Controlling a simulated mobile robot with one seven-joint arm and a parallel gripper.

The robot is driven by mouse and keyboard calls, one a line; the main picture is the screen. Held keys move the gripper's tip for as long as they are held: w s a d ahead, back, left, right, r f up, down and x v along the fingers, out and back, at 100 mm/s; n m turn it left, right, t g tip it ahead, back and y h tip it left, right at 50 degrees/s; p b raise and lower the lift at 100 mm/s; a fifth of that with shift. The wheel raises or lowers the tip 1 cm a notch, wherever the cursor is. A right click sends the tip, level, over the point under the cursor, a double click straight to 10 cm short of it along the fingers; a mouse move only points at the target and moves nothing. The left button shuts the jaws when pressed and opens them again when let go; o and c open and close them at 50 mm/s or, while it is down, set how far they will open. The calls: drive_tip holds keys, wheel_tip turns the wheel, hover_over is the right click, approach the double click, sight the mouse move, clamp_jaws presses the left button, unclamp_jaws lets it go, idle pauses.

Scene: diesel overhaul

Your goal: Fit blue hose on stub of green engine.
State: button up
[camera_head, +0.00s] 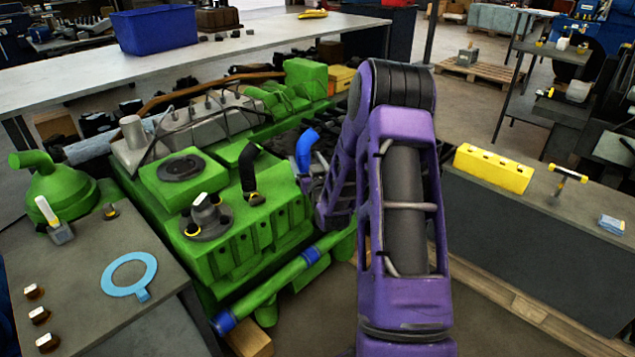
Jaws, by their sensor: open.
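The green engine (235,262) fills the middle of the view. The blue hose (306,150), a short bent tube, is upright at the engine's right side, close to my gripper (308,184). My purple arm comes in from the bottom right and bends down there, hiding most of the gripper. The jaws are open; whether they touch the hose is unclear. The hose's lower end is hidden, so I cannot tell whether it sits on a stub. A black bent hose (249,170) with a yellow-marked clamp stands on the engine top, left of the blue hose.
A left bench (95,262) carries a green funnel-shaped part, a light-blue ring (129,274) and several small fittings. A right bench (520,203) holds a yellow block (492,168). A long table with a blue bin (153,30) stands behind. A green pipe (270,288) runs along the engine's front.

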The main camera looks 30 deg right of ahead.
drive_tip(key=s+a, duration=0.2)
drive_tip(key=s, duration=1.2)
drive_tip(key=shift+s+a, duration=0.3)
drive_tip(key=shift+s, duration=0.1)
